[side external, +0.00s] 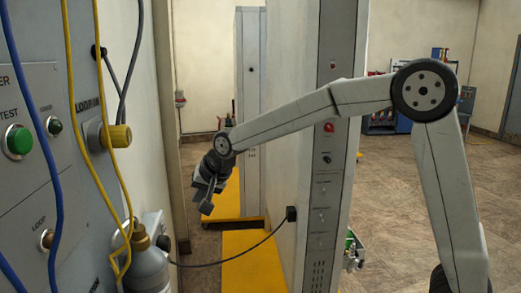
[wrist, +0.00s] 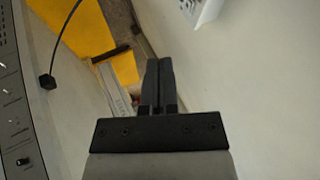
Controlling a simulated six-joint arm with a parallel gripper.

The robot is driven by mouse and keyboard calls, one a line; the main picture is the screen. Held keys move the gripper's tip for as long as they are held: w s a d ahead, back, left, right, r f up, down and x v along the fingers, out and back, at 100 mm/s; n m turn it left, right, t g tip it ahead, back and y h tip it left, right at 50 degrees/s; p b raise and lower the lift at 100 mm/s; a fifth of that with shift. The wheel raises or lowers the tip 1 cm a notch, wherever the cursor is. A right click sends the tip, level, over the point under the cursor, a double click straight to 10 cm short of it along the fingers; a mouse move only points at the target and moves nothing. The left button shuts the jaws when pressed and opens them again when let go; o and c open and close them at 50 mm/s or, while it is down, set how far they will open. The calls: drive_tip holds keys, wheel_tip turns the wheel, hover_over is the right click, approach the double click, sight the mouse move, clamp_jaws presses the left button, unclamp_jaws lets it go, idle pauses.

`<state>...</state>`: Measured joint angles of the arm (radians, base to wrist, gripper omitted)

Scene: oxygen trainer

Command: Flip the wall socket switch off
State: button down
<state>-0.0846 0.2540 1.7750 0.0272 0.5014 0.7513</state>
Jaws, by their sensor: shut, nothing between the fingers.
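A small pale fitting with a touch of red (side external: 180,98), which looks like the wall socket, is on the far wall in the side view. Its switch is too small to read there. In the wrist view a white box with bluish-grey marks (wrist: 200,10) is cut off at the top edge; I cannot tell whether it is the same fitting. My gripper (side external: 205,206) hangs in the gap between the two grey panels, apart from the fitting and pointing down. In the wrist view the dark fingers (wrist: 158,63) are together and hold nothing.
A left panel carries a green button (side external: 19,141), a yellow knob (side external: 120,136) and hanging blue and yellow cables. A grey cylinder (side external: 147,265) stands below. A black cable (side external: 235,262) crosses the gap to the right cabinet (side external: 325,170). Yellow plates (side external: 250,268) lie on the floor.

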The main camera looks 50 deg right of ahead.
sight(165, 227)
drive_tip(key=shift+r, duration=0.1)
idle(0.3)
drive_tip(key=shift+s+d+f, duration=0.15)
drive_tip(key=shift+d+f, duration=0.1)
drive_tip(key=shift+f, duration=0.45)
drive_tip(key=shift+f, duration=0.15)
drive_tip(key=w+a+f, duration=0.3)
drive_tip(key=w+f, duration=0.5)
drive_tip(key=shift+w+a+f, duration=0.2)
drive_tip(key=shift+w+a, duration=0.05)
idle(0.4)
